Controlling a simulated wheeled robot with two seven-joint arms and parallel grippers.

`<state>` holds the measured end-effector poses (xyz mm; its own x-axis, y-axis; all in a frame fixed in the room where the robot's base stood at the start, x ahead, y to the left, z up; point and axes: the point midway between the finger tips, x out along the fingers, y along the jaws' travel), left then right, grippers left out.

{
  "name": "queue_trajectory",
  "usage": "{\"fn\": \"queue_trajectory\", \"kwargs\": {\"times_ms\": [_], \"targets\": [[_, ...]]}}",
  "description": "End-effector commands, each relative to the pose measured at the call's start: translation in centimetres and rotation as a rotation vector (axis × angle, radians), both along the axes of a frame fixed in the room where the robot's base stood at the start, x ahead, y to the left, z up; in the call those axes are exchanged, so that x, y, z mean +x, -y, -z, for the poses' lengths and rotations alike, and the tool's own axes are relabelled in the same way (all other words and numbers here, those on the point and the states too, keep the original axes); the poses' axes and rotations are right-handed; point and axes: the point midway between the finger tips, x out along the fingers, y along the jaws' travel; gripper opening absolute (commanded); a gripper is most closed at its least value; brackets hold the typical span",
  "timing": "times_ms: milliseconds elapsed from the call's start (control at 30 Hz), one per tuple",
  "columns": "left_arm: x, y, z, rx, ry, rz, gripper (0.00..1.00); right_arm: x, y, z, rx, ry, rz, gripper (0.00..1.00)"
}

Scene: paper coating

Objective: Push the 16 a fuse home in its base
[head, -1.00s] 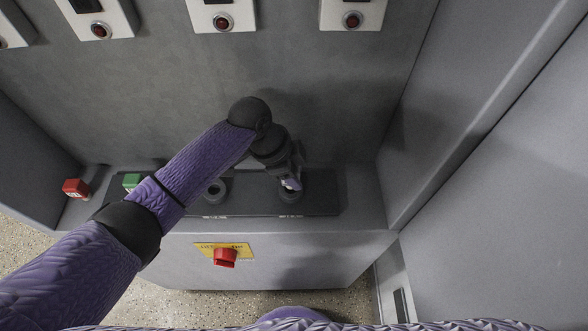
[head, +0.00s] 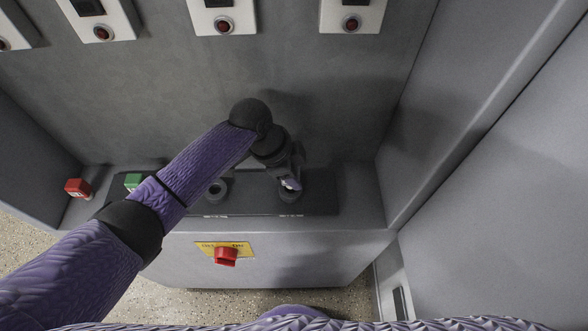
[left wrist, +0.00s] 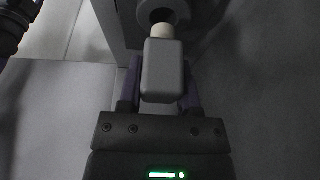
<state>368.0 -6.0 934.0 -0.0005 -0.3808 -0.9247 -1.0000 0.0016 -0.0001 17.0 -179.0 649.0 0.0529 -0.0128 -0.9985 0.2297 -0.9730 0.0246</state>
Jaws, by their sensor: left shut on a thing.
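My left gripper (head: 292,183) is over the right-hand round fuse base (head: 290,196) on the dark strip of the ledge. In the left wrist view, the left gripper (left wrist: 160,98) is shut on a grey block-shaped fuse (left wrist: 162,72) with a pale round end. The pale end points at the dark opening of the round base (left wrist: 180,14) and is at its mouth. I cannot tell how deep the end sits. The fuse's rating cannot be read. My right gripper is not in view.
An open round base (head: 217,190) is to the left on the dark strip (head: 250,209). A red block (head: 77,187) and a green block (head: 133,181) are further left. A red rotary switch (head: 226,256) is on the front face. Walls close in at the back and right.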

Motion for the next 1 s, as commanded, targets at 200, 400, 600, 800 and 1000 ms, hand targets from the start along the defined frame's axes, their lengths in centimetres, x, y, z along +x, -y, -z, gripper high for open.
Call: {"fn": "queue_trajectory", "kwargs": {"times_ms": [200, 400, 600, 800, 1000], "targets": [[0.0, 0.0, 0.4, 0.000, 0.000, 0.000, 0.00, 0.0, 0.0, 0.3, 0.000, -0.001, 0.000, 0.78], [0.0, 0.0, 0.9, -0.001, 0.000, 0.000, 0.00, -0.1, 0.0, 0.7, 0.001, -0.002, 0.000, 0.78], [0.0, 0.0, 1.4, -0.001, 0.000, 0.001, 0.00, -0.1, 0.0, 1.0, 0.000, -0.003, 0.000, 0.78], [0.0, 0.0, 1.9, -0.001, 0.000, 0.001, 0.00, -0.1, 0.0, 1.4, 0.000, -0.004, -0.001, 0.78], [0.0, 0.0, 2.4, -0.001, 0.000, 0.001, 0.00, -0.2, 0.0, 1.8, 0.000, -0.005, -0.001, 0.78]]}}
